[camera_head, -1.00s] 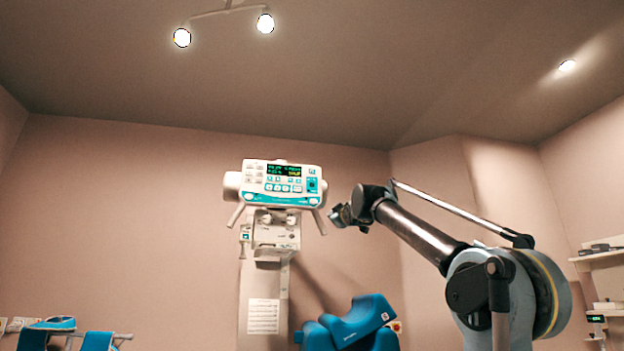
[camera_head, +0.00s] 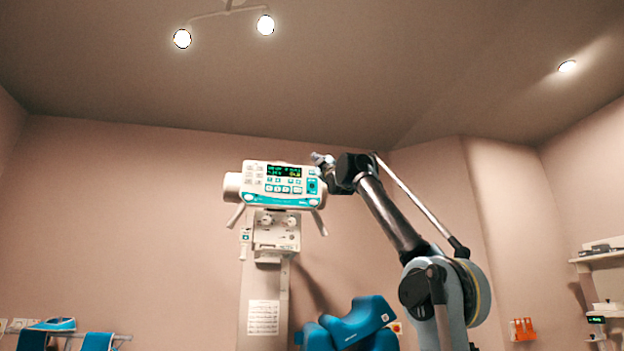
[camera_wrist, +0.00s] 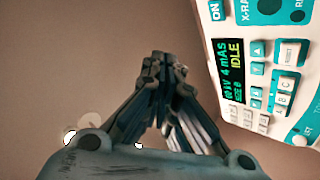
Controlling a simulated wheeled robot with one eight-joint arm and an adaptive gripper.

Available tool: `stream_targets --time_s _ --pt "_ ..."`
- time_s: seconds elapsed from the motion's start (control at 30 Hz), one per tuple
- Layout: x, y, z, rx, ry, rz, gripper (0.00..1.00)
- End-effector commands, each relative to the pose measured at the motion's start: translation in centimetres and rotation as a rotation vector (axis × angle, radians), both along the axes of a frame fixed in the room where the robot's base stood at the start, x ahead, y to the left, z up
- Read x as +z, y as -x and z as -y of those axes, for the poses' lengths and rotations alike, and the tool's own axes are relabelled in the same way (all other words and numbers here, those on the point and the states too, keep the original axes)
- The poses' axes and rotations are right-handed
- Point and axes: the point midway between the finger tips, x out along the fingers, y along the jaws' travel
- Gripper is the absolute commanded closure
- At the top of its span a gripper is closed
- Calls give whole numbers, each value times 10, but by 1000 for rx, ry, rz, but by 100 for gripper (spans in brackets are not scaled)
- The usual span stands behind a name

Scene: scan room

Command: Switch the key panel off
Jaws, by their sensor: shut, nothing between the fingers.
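The key panel (camera_head: 257,199) is a white and teal control box with a lit display and several buttons. It is mounted high on a white column in the head view. In the wrist view the panel (camera_wrist: 244,62) appears turned sideways at the right. Its display (camera_wrist: 233,68) reads "IDLE", and a teal "ON" button (camera_wrist: 215,12) shows at the top. My gripper (camera_head: 320,158) is by the panel's upper right corner in the head view. In the wrist view my gripper (camera_wrist: 162,66) is shut and empty, with its tips left of the panel; I see no contact.
The white column (camera_head: 263,290) stands below the panel, with handles (camera_head: 236,216) sticking out. Blue padded equipment (camera_head: 350,322) is below, right of the column. Shelves (camera_head: 598,258) are at the far right. The wall around the panel is bare.

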Motion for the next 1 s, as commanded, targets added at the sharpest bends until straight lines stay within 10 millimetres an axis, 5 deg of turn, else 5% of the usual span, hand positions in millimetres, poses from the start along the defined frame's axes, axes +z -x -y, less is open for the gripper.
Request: stream_targets --time_s 1.0 --pt "0 -82 -23 0 0 -1 100"
